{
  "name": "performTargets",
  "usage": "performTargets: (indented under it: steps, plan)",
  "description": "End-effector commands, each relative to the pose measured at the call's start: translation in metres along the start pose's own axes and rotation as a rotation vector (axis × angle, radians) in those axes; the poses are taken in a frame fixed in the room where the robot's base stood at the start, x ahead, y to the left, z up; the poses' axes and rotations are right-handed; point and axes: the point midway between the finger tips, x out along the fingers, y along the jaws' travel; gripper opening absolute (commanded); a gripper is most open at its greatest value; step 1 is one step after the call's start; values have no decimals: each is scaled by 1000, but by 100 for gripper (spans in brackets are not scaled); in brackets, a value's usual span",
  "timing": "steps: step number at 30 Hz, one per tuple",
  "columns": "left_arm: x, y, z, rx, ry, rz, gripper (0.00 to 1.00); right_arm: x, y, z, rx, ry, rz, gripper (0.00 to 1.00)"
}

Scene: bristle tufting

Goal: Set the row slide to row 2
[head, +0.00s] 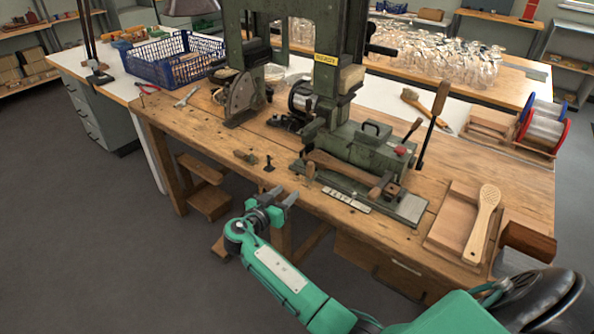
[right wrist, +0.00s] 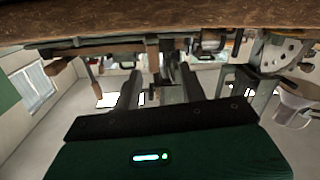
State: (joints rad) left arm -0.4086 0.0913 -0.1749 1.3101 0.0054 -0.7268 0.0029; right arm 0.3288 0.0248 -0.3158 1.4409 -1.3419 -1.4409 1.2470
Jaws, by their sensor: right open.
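The green tufting machine (head: 365,150) stands on the wooden bench. A pale marked strip (head: 347,201) runs along its front base, its marks too small to read. A short wooden peg (head: 310,170) stands near the strip's left end, and a long wooden handle (head: 345,172) lies above it. I cannot tell which part is the row slide or which row it is at. My right gripper (head: 284,199) is open and empty, in front of the bench's front edge, left of and apart from the strip. Its two spread fingers also show in the right wrist view (right wrist: 160,92). My left gripper is out of view.
A small black upright piece (head: 268,164) and a brown block (head: 245,157) lie near the bench's front edge. A wooden tray (head: 455,238) with a pale paddle-shaped brush (head: 483,222) sits at right. Tall levers (head: 432,125) rise from the machine's right side.

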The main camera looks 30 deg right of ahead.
Motion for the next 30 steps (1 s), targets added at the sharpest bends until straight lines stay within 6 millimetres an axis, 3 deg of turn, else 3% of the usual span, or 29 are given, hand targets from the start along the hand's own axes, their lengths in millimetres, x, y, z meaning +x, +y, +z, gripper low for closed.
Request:
performTargets:
  steps: [3, 6, 11, 24, 30]
  plan:
    - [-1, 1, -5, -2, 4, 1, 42, -3, 8, -33, 111, 59, 58, 42]
    - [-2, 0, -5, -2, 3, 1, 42, -1, 12, -43, 142, 77, 77, 42]
    - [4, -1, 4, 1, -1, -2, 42, 18, 13, -47, 141, 78, 77, 42]
    - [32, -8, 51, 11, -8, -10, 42, 107, 20, -52, 137, 76, 76, 42]
    - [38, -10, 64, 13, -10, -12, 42, 128, 21, -52, 138, 75, 74, 42]
